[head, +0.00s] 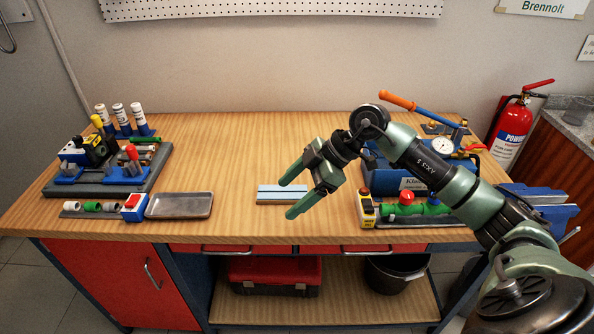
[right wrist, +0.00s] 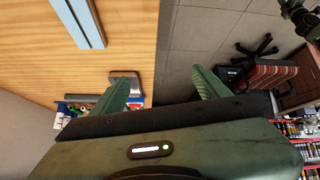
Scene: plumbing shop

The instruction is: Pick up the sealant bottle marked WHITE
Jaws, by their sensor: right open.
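Three white bottles with dark printed labels stand upright in a blue rack at the back left of the bench in the head view: a left one (head: 102,115), a middle one (head: 119,114) and a right one (head: 137,113). The print is too small to read, so I cannot tell which is marked WHITE. My right gripper (head: 285,200) is open and empty above the middle of the bench, well to the right of the bottles. Its two green fingers also show in the right wrist view (right wrist: 160,82). My left gripper is not in view.
The wooden bench (head: 230,150) is clear between the bottles and my right arm. A dark board with fittings and tools (head: 120,189) lies in front of the bottles. A grey tray (head: 180,205) and a blue-white strip (head: 282,194) lie near the front edge. A pressure gauge (head: 442,147) stands right.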

